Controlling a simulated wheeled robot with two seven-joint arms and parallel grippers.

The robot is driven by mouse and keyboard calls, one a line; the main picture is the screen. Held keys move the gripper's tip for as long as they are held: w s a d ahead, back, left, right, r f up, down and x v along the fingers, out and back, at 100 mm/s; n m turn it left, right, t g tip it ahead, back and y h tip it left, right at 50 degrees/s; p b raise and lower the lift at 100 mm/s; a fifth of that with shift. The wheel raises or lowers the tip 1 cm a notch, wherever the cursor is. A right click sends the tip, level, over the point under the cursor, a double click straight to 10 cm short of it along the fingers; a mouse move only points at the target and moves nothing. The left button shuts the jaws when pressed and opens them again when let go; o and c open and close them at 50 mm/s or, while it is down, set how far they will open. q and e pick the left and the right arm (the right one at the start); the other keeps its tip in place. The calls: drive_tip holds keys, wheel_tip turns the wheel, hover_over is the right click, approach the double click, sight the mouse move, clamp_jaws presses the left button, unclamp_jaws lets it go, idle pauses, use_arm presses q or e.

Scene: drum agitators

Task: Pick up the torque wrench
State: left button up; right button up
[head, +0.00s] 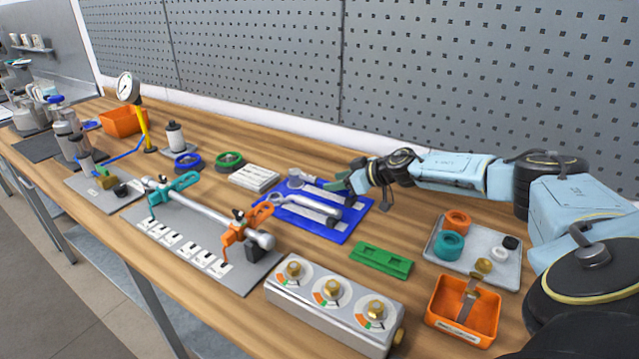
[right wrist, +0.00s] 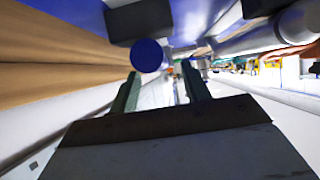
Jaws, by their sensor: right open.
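A blue mat (head: 350,222) lies on the bench and bears two grey metal tools. The long one with a round head at its left end, which looks like the torque wrench (head: 308,208), lies along the front of the mat. A shorter grey tool (head: 300,181) lies behind it. My right gripper (head: 338,186) is open and low at the mat's back right, beside the tools; I cannot tell if it touches one. In the right wrist view, its dark green fingers (right wrist: 163,84) are apart, with a blue round end close by. My left gripper is out of view.
A grey tray (head: 470,262) with rings and an orange bin (head: 462,318) stand at the right. A green block (head: 381,260) and a grey box with brass fittings (head: 330,318) are in front. A clamped rod fixture (head: 205,215) is left of the mat. A pegboard wall (head: 480,80) stands behind.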

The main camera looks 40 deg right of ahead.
sight(326, 182)
drive_tip(key=b+x, duration=0.1)
drive_tip(key=x, duration=0.3)
drive_tip(key=shift+r, duration=0.1)
drive_tip(key=shift+w, duration=0.2)
drive_tip(key=shift+a, duration=0.1)
drive_tip(key=c, duration=1)
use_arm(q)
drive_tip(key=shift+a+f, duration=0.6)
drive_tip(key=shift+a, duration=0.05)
use_arm(e)
clamp_jaws()
